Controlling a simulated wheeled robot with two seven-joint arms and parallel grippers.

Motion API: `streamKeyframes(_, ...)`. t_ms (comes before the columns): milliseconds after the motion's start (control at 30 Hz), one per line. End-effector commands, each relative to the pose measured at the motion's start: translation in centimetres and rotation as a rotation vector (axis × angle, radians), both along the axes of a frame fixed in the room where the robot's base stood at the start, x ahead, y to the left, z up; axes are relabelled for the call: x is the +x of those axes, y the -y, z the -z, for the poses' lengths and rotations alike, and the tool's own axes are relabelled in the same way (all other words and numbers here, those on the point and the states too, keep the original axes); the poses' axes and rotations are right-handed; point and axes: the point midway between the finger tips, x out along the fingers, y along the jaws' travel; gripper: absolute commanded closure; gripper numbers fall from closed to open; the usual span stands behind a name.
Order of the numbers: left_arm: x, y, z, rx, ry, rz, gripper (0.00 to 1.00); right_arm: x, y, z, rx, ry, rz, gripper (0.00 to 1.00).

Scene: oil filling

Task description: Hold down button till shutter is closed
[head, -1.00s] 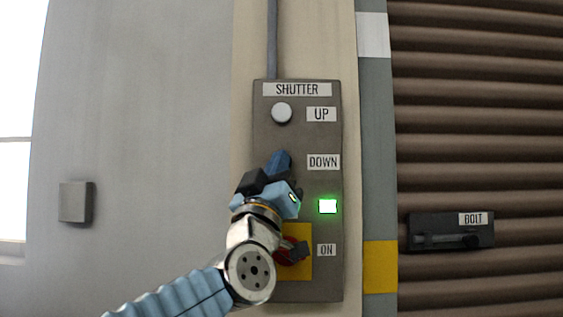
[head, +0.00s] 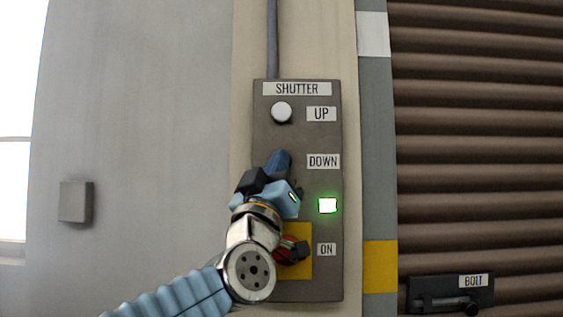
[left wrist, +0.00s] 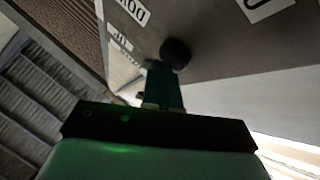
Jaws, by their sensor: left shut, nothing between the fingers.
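The grey control box (head: 298,290) is labelled SHUTTER and carries a white UP button (head: 281,112). My left gripper (head: 279,161) is shut and empty, with its tips beside the DOWN label (head: 323,161). It hides the DOWN button in the head view. In the left wrist view, the gripper tips (left wrist: 165,82) meet a dark round button (left wrist: 176,52); I cannot tell how far it is pressed. The brown ribbed shutter (head: 475,150) fills the right side, with its BOLT plate (head: 425,290) low in the picture. The shutter's bottom edge is out of view. My right gripper is not in view.
A green lamp (head: 327,205) is lit on the box. A red rotary switch (head: 287,250) on a yellow plate, labelled ON, sits below, partly behind my arm. A small grey box (head: 75,202) is on the left wall. A conduit (head: 272,40) runs up from the control box.

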Motion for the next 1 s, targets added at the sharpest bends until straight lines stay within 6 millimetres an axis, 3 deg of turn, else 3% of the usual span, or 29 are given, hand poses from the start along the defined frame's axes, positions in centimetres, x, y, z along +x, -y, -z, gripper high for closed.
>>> streamKeyframes(300,-1.6,0.0,0.1,-0.001,0.0,0.001,1.0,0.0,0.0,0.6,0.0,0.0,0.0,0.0)
streamKeyframes(667,-1.9,0.0,0.1,0.0,0.0,0.001,1.0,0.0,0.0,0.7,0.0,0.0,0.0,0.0)
streamKeyframes(1000,-5.2,0.0,0.1,-0.001,0.001,0.002,1.0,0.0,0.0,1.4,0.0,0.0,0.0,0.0)
